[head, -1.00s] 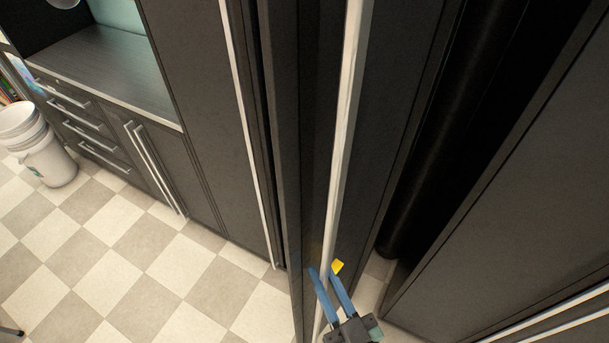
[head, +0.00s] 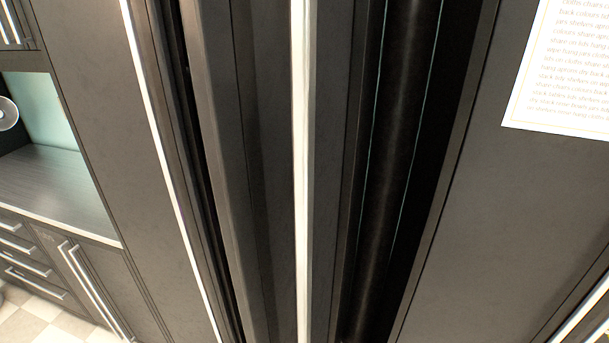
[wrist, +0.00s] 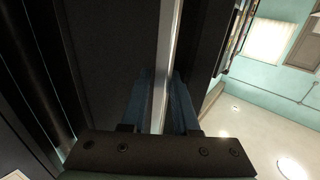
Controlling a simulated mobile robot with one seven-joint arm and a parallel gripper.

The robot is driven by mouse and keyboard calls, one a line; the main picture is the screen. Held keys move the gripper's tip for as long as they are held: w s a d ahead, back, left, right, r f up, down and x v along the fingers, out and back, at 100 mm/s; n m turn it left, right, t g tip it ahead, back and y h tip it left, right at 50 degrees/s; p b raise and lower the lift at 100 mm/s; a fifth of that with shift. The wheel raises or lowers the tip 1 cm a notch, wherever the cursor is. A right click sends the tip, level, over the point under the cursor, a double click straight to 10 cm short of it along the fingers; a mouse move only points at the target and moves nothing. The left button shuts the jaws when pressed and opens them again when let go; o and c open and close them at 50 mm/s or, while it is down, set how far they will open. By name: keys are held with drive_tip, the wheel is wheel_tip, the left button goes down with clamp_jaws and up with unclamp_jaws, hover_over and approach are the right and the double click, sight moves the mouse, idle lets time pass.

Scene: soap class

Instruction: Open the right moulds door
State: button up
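A tall dark door (head: 331,170) with a long pale vertical handle (head: 301,150) stands in the middle of the head view. It is partly open, turned out from the cabinet, with a dark gap (head: 385,200) on its right. In the wrist view the handle (wrist: 166,65) runs down between the blue fingers of my gripper (wrist: 165,105). The fingers lie close on both sides of it and appear shut on it. My gripper is out of the head view. The fingertips and their exact contact are dim.
A dark panel with a white printed sheet (head: 560,70) stands right of the gap. At left are a tall cabinet with a pale handle (head: 165,150), a counter (head: 50,185) and drawers (head: 30,260). Checkered floor (head: 40,320) shows at lower left.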

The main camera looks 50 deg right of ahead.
idle(0.3)
drive_tip(key=b+v, duration=0.2)
drive_tip(key=v, duration=1.1)
drive_tip(key=shift+b, duration=0.4)
